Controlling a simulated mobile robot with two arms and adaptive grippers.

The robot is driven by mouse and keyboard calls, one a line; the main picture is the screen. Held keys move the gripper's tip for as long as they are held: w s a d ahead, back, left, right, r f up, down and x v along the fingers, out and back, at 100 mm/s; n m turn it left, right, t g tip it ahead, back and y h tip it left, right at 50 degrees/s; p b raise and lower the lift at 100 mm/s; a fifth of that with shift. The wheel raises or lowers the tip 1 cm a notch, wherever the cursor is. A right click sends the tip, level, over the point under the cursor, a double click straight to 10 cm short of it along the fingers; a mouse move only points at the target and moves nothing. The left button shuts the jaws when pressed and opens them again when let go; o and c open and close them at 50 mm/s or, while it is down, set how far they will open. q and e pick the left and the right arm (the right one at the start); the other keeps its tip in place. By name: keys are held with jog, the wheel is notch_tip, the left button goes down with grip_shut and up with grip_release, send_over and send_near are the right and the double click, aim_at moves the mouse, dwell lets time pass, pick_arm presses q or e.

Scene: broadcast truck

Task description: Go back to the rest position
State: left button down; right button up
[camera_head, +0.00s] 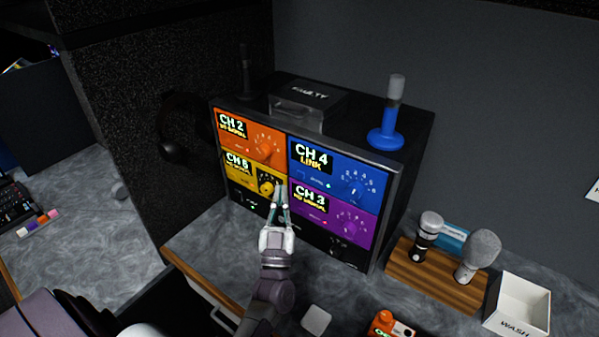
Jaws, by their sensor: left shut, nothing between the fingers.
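My left gripper (279,198) is in front of the channel rack (391,226), its fingers pointing up at the panel. The fingers are together and empty. CH 4 reads LINK. CH 2 and CH 3 seem to read no signal. My right gripper is not in view.
A FAULTY box (305,93) and a blue-based antenna (387,136) stand on the rack. Microphones sit in a wooden holder (434,281) beside a white WASH bin (517,304). An orange device (385,324) lies in front. A drawer (168,303) is open below the counter.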

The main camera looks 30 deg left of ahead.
pick_arm(q)
jog(key=shift+s, duration=0.8)
jog(key=shift+w, duration=0.1)
